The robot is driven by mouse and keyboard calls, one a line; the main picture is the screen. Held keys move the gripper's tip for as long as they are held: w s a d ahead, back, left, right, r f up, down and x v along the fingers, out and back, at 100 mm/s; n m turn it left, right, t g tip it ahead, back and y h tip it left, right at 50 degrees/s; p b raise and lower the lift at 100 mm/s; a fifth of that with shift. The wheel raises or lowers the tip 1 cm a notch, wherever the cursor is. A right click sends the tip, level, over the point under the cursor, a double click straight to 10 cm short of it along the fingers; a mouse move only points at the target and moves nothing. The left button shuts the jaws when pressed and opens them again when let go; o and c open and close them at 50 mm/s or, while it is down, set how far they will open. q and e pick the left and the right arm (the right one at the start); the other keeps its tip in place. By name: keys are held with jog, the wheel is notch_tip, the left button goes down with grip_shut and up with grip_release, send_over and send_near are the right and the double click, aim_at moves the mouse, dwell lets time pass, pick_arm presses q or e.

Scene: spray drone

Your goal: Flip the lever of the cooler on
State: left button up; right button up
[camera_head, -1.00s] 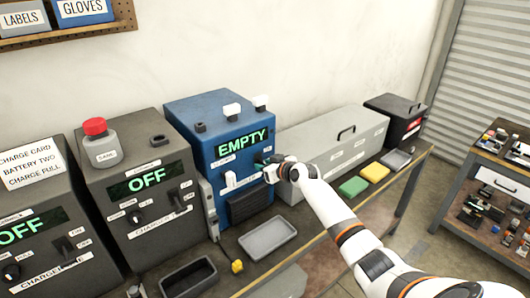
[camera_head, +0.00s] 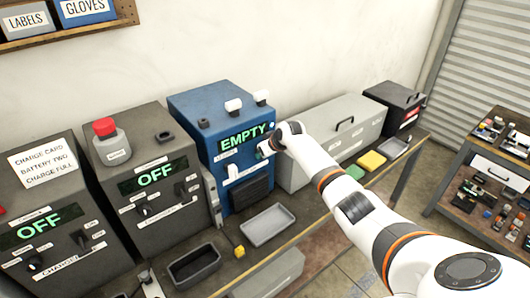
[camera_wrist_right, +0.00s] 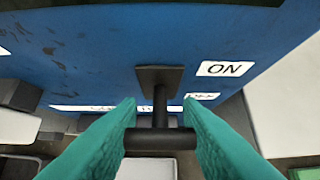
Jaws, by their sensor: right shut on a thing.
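The cooler is a blue box (camera_head: 205,135) with a green EMPTY display, and it also fills the back of the right wrist view (camera_wrist_right: 90,45). Its lever (camera_wrist_right: 160,139) is black, with a square mount, a stem and a crossbar. An ON label (camera_wrist_right: 225,69) sits right of the mount. The teal fingers of my right gripper (camera_wrist_right: 159,104) are shut on the lever, one on each side. In the head view my right gripper (camera_head: 264,150) is at the cooler's right front, where it hides the lever. My left gripper is not in view.
Two dark boxes with OFF displays, one a charger (camera_head: 140,160), stand left of the cooler. A grey case (camera_head: 335,135) stands close on its right. Grey trays (camera_head: 267,225) lie in front. A red-capped bottle (camera_head: 110,142) stands on the nearer dark box.

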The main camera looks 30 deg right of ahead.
jog(key=o, duration=1)
jog(key=b+v, duration=0.2)
jog(key=v, duration=1)
